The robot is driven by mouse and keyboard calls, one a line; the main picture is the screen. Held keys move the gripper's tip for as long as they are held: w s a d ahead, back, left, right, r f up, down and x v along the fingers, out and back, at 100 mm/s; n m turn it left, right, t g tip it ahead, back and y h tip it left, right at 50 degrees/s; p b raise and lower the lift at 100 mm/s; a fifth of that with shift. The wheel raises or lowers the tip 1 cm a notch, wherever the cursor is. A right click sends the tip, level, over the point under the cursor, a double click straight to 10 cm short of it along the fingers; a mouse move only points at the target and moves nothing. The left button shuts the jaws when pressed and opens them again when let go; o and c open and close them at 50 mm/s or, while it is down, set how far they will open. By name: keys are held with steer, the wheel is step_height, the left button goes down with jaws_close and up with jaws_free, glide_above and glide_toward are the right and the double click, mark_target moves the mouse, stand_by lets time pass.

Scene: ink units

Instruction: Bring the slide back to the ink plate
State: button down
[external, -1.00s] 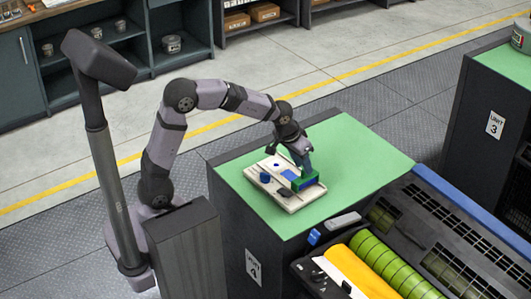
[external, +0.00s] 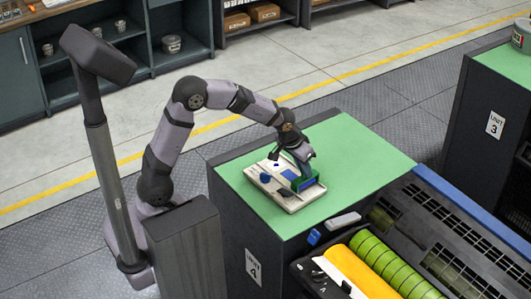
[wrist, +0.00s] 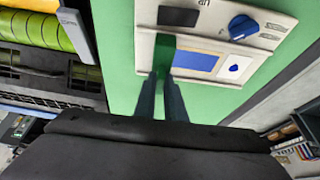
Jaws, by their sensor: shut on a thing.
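A pale panel (external: 289,200) lies on the green top of the Unit 4 cabinet. It also shows in the wrist view (wrist: 207,45). The slide appears to be the green piece (wrist: 164,52) on it, beside the left edge of a flat blue rectangle (wrist: 196,61), possibly the ink plate. In the external view the slide (external: 303,187) is partly hidden by my gripper. My gripper (wrist: 165,79) is shut on the slide, with its fingers close together; it also shows from outside (external: 304,168).
The panel has a blue knob (wrist: 242,27), a small blue drop mark (wrist: 233,68) and a dark rectangle (wrist: 178,17). Yellow and green rollers (external: 365,268) lie in front of the cabinet. The green top (external: 365,155) is clear at the right and back.

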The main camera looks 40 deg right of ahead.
steer(key=w, duration=1.1)
steer(key=w+a, duration=0.1)
steer(key=w, duration=0.5)
steer(key=shift+w+b, duration=0.25)
steer(key=shift+b, duration=0.1)
steer(key=shift+w, duration=0.4)
steer(key=shift+r, duration=0.1)
steer(key=c, duration=1.8)
jaws_free()
steer(key=shift+w+a, duration=0.1)
steer(key=shift+w, duration=0.05)
steer(key=shift+b+v, duration=1.35)
steer(key=shift+v, duration=2.3)
